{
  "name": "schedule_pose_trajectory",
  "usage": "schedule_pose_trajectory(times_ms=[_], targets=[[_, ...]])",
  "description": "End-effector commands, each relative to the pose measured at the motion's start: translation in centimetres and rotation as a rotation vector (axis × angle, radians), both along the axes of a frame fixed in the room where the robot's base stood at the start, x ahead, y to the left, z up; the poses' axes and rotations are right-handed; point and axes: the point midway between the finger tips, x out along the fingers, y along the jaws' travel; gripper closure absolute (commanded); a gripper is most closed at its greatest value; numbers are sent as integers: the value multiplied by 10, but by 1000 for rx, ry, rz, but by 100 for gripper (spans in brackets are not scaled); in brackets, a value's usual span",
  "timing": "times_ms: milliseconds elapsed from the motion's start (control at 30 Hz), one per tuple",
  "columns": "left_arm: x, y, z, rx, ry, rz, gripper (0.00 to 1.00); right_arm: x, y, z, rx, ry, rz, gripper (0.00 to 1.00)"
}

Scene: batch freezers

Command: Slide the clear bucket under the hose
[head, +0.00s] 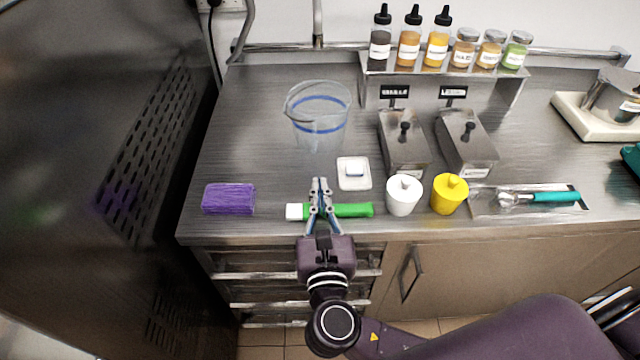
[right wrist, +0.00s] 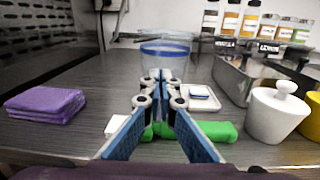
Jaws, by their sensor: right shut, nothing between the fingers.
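The clear bucket (head: 319,131) with a blue band stands upright on the steel counter, left of the metal bins; it also shows in the right wrist view (right wrist: 163,62). My right gripper (head: 319,182) is shut and empty. It points at the bucket from the front, above the green tube, with a gap between its tips and the bucket. In the right wrist view the closed fingertips (right wrist: 160,76) overlap the bucket's lower part. A grey hose (head: 242,38) hangs down behind the counter's back left, left of the bucket. My left gripper is not in view.
A purple cloth (head: 229,198) lies front left. A green tube with a white cap (head: 352,210) lies under my gripper. A white dish (head: 354,184), a white jar (head: 403,205) and metal bins (head: 404,155) stand to the right. The counter left of the bucket is clear.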

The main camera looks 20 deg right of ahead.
Motion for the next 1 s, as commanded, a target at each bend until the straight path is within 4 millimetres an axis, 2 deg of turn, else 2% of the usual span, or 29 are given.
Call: schedule_pose_trajectory(times_ms=[100,300,500,700,1000], targets=[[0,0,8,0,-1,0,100,28,-8,4,-3,-4,-2,100],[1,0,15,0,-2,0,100,68,-18,4,-3,-3,-3,100],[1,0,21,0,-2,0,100,93,-24,3,-3,-2,-1,100],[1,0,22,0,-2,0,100,102,-27,1,0,-1,-1,100],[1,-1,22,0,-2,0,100,103,-27,1,0,-1,-1,100]])
